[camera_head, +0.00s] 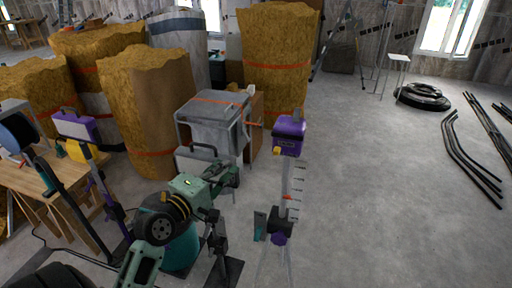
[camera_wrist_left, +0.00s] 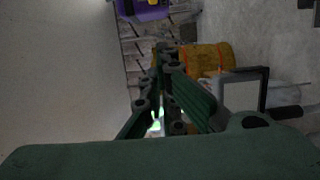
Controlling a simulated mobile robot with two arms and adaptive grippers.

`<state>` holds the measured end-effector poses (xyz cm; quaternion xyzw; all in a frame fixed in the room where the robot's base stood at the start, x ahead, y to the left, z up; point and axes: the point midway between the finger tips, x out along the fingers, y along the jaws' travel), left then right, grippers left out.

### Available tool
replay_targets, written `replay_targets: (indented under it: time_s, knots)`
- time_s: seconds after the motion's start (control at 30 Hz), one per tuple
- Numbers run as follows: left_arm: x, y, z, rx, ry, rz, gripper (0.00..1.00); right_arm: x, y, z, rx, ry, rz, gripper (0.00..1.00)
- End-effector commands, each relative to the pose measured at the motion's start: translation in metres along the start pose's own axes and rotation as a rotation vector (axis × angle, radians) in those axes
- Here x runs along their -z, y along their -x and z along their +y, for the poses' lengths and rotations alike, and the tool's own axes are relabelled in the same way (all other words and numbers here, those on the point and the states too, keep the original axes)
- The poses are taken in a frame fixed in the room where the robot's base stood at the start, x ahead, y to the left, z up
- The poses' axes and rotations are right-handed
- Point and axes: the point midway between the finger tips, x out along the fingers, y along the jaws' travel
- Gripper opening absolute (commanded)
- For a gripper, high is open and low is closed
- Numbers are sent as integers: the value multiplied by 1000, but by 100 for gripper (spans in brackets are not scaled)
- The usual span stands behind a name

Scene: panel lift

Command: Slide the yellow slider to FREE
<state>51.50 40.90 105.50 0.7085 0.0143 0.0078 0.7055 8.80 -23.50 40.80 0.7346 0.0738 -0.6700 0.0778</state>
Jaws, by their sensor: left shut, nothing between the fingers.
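A purple box (camera_head: 289,135) sits on top of an upright post with a marked scale. A small yellow piece (camera_head: 277,150), probably the slider, is at its lower left edge. No FREE lettering is legible. My left gripper (camera_head: 236,170) is shut and empty, to the left of the box and apart from it. In the left wrist view, its fingertips (camera_wrist_left: 166,50) are together, and the purple box (camera_wrist_left: 143,10) with a bit of yellow (camera_wrist_left: 153,2) is cut off at the top edge. My right gripper is not in view.
A grey box-shaped machine (camera_head: 205,115) stands behind my left gripper. Tall insulation rolls (camera_head: 140,110) fill the back left. A wooden workbench (camera_head: 50,175) is at the left. The floor (camera_head: 390,190) right of the post is clear, with black pipes (camera_head: 468,155) farther right.

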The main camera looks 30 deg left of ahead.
Motion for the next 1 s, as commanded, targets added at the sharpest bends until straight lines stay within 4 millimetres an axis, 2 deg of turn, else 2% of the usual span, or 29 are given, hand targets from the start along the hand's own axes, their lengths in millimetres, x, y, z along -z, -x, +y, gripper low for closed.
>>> replay_targets:
  time_s: [0.1,0.37,0.53,0.67,1.0]
  knots:
    - [0,1,7,-11,7,-2,0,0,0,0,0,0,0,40]
    - [0,1,6,-11,5,-2,0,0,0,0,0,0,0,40]
    - [0,-10,8,-12,6,-2,0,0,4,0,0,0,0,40]
    - [0,-31,10,-13,6,-2,0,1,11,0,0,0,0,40]
    - [0,-103,10,-10,6,-2,0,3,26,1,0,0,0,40]
